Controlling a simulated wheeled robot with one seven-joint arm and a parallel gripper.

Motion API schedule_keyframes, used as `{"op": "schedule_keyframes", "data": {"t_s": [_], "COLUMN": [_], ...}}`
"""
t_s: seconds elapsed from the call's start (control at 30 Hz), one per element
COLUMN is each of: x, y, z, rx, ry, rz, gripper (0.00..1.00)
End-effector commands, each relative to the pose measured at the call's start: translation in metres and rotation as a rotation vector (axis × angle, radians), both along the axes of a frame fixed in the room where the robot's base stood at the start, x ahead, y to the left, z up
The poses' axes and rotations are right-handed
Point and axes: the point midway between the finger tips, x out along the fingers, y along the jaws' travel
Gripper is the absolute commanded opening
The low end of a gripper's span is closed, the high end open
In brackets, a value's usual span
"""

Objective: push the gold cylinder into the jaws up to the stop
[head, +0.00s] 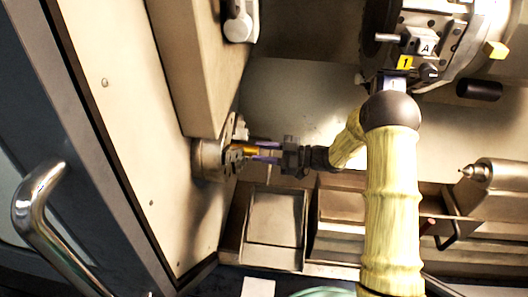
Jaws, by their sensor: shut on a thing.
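The gold cylinder (249,151) lies roughly level at the jaws (233,154) of the chuck (208,158) on the left wall of the machine. Its left end meets the jaws; how deep it sits there is hidden. My gripper (264,152) comes in from the right, with its fingers along the cylinder, and is shut on it. The stop inside the chuck cannot be seen.
A tool turret (440,35) with yellow and black tools hangs at the upper right. A tailstock with a pointed centre (478,173) stands at the right. Below are metal trays (272,225). A door with a chrome handle (35,205) is at the left.

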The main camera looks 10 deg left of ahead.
Motion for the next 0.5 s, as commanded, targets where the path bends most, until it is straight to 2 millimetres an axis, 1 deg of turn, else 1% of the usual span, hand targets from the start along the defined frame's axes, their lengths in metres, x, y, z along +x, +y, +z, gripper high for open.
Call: {"op": "schedule_keyframes", "data": {"t_s": [0.5], "x": [-0.0002], "y": [0.0052], "z": [0.0005], "rx": [0.002], "ry": [-0.001], "rz": [0.000], "gripper": [0.00]}}
